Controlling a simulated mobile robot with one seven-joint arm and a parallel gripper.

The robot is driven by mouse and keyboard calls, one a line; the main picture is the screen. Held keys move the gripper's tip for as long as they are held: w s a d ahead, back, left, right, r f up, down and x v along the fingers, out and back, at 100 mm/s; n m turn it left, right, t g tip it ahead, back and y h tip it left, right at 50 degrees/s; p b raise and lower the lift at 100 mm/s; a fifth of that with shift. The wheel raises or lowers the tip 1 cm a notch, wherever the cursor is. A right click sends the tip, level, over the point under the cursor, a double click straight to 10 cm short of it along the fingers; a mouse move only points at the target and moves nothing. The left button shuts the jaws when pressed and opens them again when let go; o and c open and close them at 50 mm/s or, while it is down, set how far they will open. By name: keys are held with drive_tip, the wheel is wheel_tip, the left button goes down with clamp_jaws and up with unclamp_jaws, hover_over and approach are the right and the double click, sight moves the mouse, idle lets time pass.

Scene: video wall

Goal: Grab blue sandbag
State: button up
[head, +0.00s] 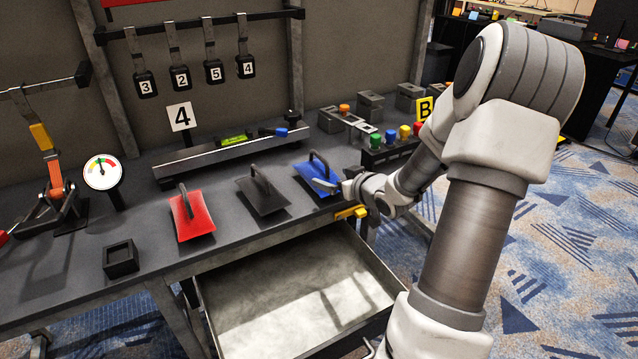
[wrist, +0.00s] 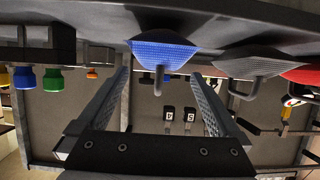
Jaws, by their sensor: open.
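The blue sandbag (head: 306,174) is a flat blue pad with a dark upright loop handle, on the workbench near its front edge. It is the rightmost of three similar bags. My gripper (head: 328,187) is at its front right side, low and close to the handle, covering part of the bag. In the wrist view, which looks upside down, the blue sandbag (wrist: 165,52) is at the top centre. Its handle shows between the two spread fingers of my gripper (wrist: 159,74). The fingers are open and hold nothing. Whether they touch the bag is unclear.
A black sandbag (head: 262,196) and a red sandbag (head: 192,216) lie to the left. An open drawer (head: 300,290) juts out below the bench. A rack with coloured knobs (head: 390,152) stands to the right. A shelf bar (head: 215,158) runs behind the bags.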

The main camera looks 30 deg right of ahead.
sight(318, 168)
drive_tip(key=b+x, duration=0.1)
drive_tip(key=x, duration=0.1)
drive_tip(key=b+x, duration=0.1)
drive_tip(key=x, duration=0.2)
drive_tip(key=b+x, duration=0.1)
drive_tip(key=x, duration=0.2)
drive_tip(key=shift+w+r, duration=0.25)
drive_tip(key=shift+r, duration=0.15)
clamp_jaws()
drive_tip(key=shift+r, duration=0.2)
